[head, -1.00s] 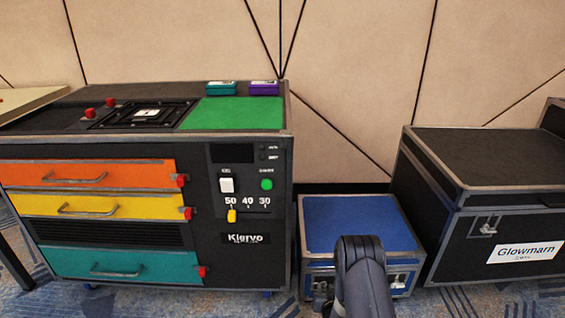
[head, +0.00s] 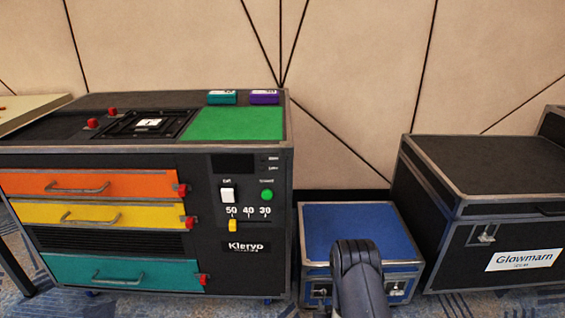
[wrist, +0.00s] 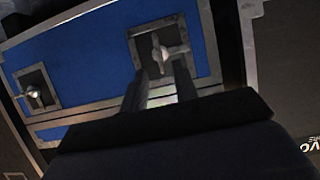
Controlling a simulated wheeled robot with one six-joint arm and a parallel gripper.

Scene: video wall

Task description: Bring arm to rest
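My arm shows at the bottom of the head view, in front of a low blue-topped case (head: 345,225); the gripper itself is not visible there. In the wrist view my gripper (wrist: 165,82) points at the blue front of that case (wrist: 85,80), near a metal latch (wrist: 158,52). The two dark fingers stand a little apart with a gap between them, and nothing shows in the gap. I cannot tell how far the fingertips are from the latch.
A black Klervo cabinet (head: 245,275) with orange, yellow and teal drawers stands left of the blue case. A larger black Glowmarn case (head: 480,235) stands to the right. A panelled wall (head: 350,90) is behind. Patterned carpet (head: 470,302) shows along the bottom.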

